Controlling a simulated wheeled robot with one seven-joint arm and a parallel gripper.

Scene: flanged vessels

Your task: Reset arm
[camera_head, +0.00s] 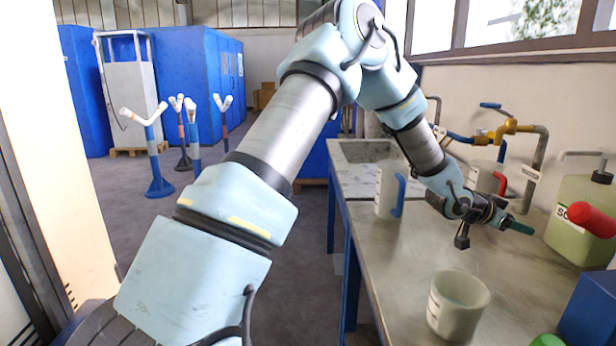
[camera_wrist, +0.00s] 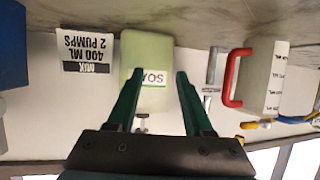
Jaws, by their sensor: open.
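My arm reaches from the lower left over the workbench (camera_head: 440,245) on the right.
A white cup with a blue handle (camera_head: 388,190) and a red-handled one (camera_head: 483,178) stand on the bench. A handleless beaker (camera_head: 457,305) stands in front. A blue box (camera_head: 590,312) and green object (camera_head: 547,341) are at lower right. Yellow pipework (camera_head: 508,130) is behind.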

